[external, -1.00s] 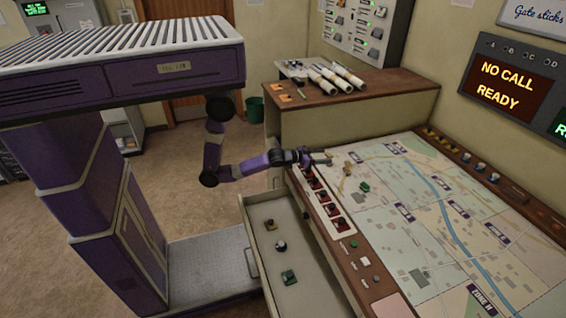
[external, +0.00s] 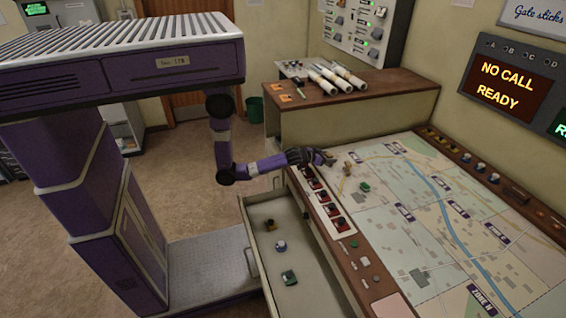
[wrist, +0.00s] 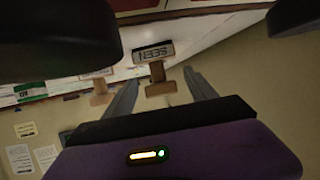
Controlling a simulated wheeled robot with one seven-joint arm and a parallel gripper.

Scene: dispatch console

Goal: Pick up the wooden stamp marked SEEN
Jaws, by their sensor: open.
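The wooden stamp marked SEEN shows in the wrist view, its label plate (wrist: 153,52) upside down in the picture and its wooden handle (wrist: 159,88) pointing toward me. My gripper (wrist: 162,75) is open, with one finger on each side of the handle in the picture; I cannot tell whether either touches it. A second wooden stamp (wrist: 100,90) is just left of the left finger. In the external view my gripper (external: 328,158) is at the left edge of the map table, beside small tan stamps (external: 348,169); their markings are too small to read there.
An open drawer (external: 312,290) holding several small items is below the arm. A row of red switches (external: 325,203) lines the near edge of the map table (external: 470,185). A green piece (external: 365,187) lies near the stamps. A wooden cabinet (external: 390,90) with rolled papers stands behind.

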